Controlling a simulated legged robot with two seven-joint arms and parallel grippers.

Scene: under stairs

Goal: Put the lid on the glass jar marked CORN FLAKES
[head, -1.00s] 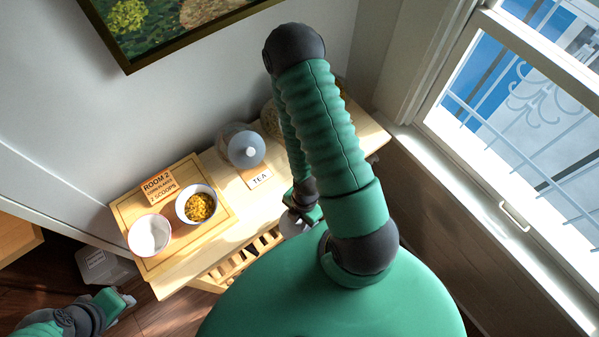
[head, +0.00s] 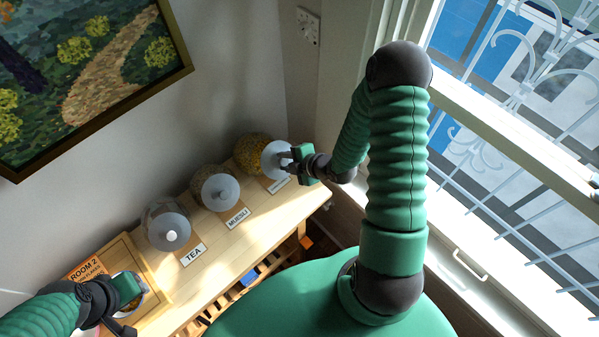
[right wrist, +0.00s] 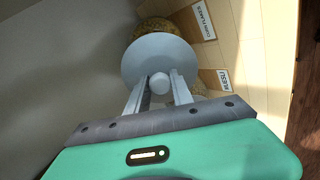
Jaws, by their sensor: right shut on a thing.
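The glass jar with yellow flakes (head: 251,152) stands at the far right of the row, behind its card. In the right wrist view the card (right wrist: 203,21) reads CORN FLAKES and part of the jar (right wrist: 154,26) shows past the lid. My right gripper (head: 288,160) is shut on the knob of the round grey lid (head: 273,158). In the right wrist view the lid (right wrist: 160,55) is in front of the jar and hides its mouth. I cannot tell whether they touch. My left gripper (head: 130,308) is at the lower left, its jaw opening unclear.
The lidded TEA jar (head: 166,228) and lidded MUESLI jar (head: 219,190) stand left of the flakes jar on the wooden table (head: 222,245). A board with a ROOM 2 card (head: 86,270) and a partly hidden bowl lies at the left. Wall and window frame are close behind and right.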

